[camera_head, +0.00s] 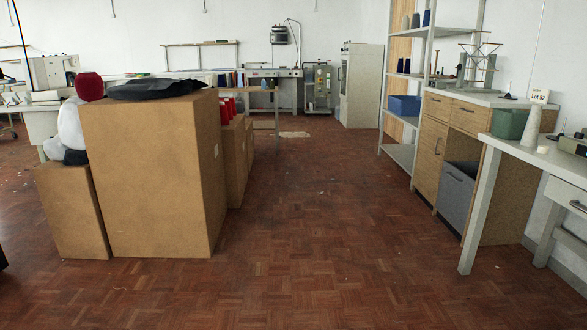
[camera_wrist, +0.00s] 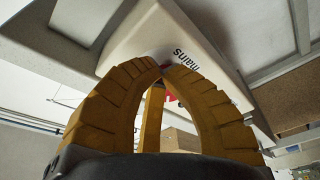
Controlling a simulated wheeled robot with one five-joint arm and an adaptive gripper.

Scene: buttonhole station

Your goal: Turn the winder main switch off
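A cream housing (camera_wrist: 165,35) with the printed word "mains", seen upside down, fills the upper middle of the wrist view. My gripper (camera_wrist: 162,69) has ridged yellow fingers that curve together, and their tips meet close to this housing, beside the lettering. Nothing shows held between the tips. A small red patch (camera_wrist: 172,99) shows behind the fingers; it is mostly hidden, and I cannot tell whether it is the switch. The switch's position cannot be seen. My gripper is not in the head view, and no mains label can be made out there.
In the head view, large cardboard boxes (camera_head: 150,175) stand at the left. A shelf rack (camera_head: 425,80), a wooden cabinet (camera_head: 430,150) and a white table (camera_head: 545,155) line the right. The parquet floor (camera_head: 320,220) between them is clear.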

